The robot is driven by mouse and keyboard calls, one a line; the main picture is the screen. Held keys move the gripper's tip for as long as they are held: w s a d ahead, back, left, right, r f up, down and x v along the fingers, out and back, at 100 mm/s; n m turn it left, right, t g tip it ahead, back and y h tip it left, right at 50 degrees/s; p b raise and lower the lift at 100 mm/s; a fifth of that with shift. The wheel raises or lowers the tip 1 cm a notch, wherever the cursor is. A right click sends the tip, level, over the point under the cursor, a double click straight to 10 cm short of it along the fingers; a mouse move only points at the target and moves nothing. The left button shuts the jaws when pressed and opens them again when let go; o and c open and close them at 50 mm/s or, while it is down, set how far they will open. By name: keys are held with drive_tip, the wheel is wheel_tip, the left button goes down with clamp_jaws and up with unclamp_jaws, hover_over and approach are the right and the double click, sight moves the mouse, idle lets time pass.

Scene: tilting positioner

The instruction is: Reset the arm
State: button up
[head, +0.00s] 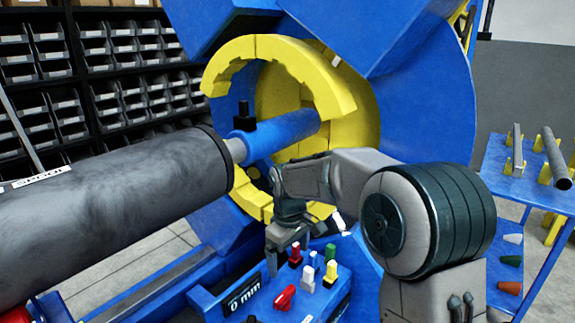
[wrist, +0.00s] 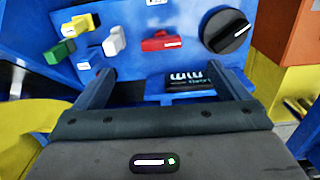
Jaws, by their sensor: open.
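My gripper (head: 288,245) hangs over the blue control panel (head: 340,293), its fingers pointing down. In the wrist view my gripper (wrist: 168,74) is open, with the two fingers wide apart and nothing between them. The panel carries a red switch (wrist: 163,43), white (wrist: 114,41), green (wrist: 60,51) and yellow (wrist: 80,24) switches, and a black dial (wrist: 227,30) with a white line. A dark display (head: 243,293) reads 0 mm; it also shows upside down in the wrist view (wrist: 190,80). Whether a finger touches the panel is unclear.
A large grey cylinder (head: 110,215) labelled SPOOL fills the left. Behind my arm stands the blue positioner (head: 425,110) with a yellow toothed ring (head: 325,75). A blue rack (head: 525,185) with bars is at right; shelves of bins (head: 120,60) stand at back left.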

drive_tip(key=s+d+r+m+t+p, duration=0.1)
drive_tip(key=s+d+r+m+p, duration=0.1)
drive_tip(key=s+d, duration=0.3)
drive_tip(key=s+d+r+m+p, duration=0.3)
drive_tip(key=s+d+r+m, duration=0.1)
drive_tip(key=s, duration=0.7)
drive_tip(key=s+d+r+m+t+p, duration=0.1)
drive_tip(key=s+d+r+m+p, duration=0.1)
drive_tip(key=s+d+r+m, duration=0.2)
drive_tip(key=s+d, duration=0.2)
drive_tip(key=s, duration=0.2)
drive_tip(key=shift+r+t, duration=0.3)
drive_tip(key=shift+r, duration=0.1)
drive_tip(key=shift+a, duration=0.1)
